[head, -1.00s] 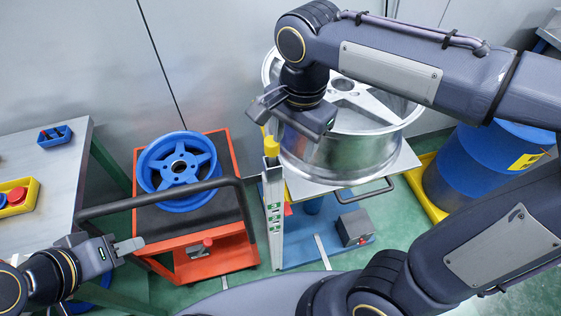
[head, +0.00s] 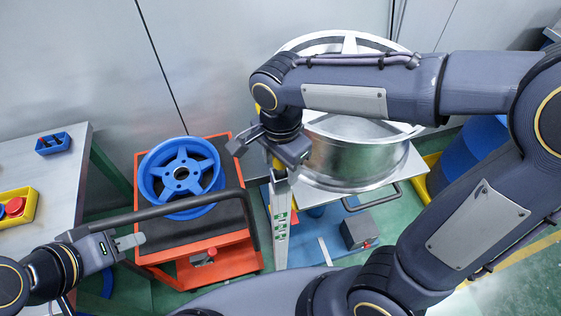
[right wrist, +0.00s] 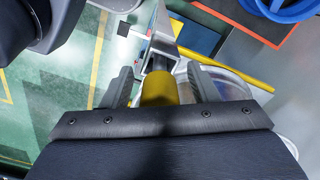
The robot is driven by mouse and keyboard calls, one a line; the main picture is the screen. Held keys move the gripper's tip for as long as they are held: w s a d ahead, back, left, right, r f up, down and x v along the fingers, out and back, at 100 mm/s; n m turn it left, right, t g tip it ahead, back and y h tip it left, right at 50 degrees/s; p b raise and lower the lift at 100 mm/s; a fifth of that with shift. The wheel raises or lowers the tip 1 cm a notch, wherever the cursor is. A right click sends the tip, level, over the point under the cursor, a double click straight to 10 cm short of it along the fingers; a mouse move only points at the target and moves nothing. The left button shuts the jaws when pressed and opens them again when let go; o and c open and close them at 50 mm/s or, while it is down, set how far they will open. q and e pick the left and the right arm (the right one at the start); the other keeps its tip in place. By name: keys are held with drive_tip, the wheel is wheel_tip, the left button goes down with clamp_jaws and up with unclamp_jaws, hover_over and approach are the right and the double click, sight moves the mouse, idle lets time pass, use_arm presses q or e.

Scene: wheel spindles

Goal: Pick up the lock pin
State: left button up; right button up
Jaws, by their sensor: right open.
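The yellow lock pin (head: 277,164) shows at the top of a silver upright post (head: 281,228), partly covered by my right gripper in the head view. In the right wrist view the yellow pin (right wrist: 158,88) is a short cylinder between the two fingers. My right gripper (head: 267,152) is open, pointing down, with one finger on each side of the pin. Gaps at the pin's sides suggest no firm grip; exact contact is unclear. My left gripper (head: 130,242) is at the lower left, away from the pin; its finger gap cannot be made out.
A large silver wheel (head: 355,165) stands right behind the post, partly hidden by my right arm. A blue wheel (head: 181,173) lies on an orange cart (head: 217,260) to the left. A grey table (head: 60,185) holds blue and yellow trays. A blue drum (head: 470,150) stands at right.

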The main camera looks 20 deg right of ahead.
drive_tip(key=shift+c, duration=0.4)
drive_tip(key=c, duration=1)
drive_tip(key=shift+r, duration=0.1)
